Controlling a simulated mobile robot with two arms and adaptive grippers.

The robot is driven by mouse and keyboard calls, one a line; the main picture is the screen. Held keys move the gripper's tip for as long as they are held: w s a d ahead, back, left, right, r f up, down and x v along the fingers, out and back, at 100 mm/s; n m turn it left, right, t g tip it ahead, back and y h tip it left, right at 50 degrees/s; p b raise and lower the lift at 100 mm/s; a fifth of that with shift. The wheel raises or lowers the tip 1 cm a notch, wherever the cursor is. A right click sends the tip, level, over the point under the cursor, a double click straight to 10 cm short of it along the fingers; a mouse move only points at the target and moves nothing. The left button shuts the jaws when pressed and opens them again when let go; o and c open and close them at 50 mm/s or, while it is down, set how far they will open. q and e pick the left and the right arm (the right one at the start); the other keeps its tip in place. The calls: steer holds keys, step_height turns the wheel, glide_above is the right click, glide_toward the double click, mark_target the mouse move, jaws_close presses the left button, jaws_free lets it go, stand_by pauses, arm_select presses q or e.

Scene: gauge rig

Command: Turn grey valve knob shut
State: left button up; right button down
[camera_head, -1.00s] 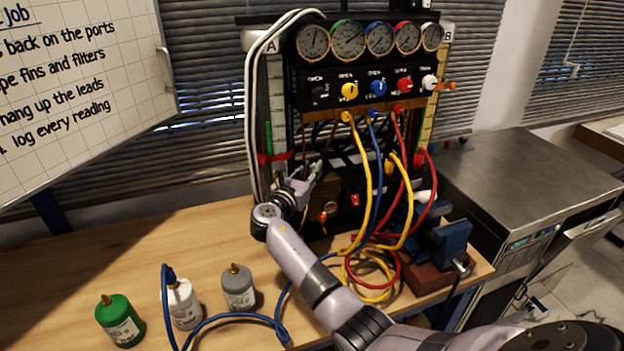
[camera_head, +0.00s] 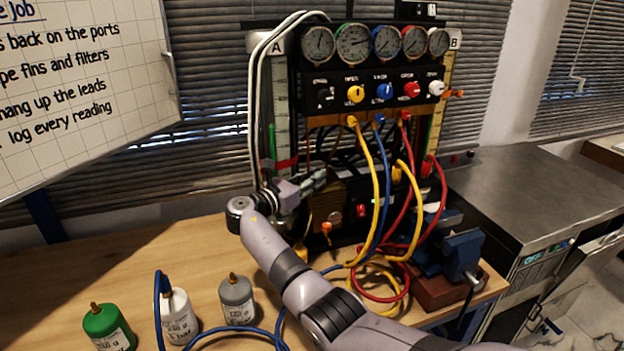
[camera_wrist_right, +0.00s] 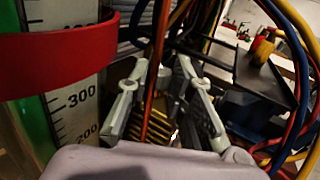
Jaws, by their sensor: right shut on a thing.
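No plainly grey knob shows. The panel row has a black knob (camera_head: 325,95), yellow knob (camera_head: 355,94), blue knob (camera_head: 384,91), red knob (camera_head: 411,90) and whitish knob (camera_head: 436,88). My left gripper is out of view.
Yellow, blue and red hoses (camera_head: 372,190) hang right of the gripper. A blue vise (camera_head: 462,250) stands at the bench's right. Green (camera_head: 107,328), white (camera_head: 178,315) and grey (camera_head: 237,300) bottles stand front left. A red band (camera_wrist_right: 60,43) circles the scale column.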

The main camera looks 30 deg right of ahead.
steer(key=c, duration=1.5)
jaws_free()
steer(key=shift+o, duration=0.4)
steer(key=shift+r, duration=0.1)
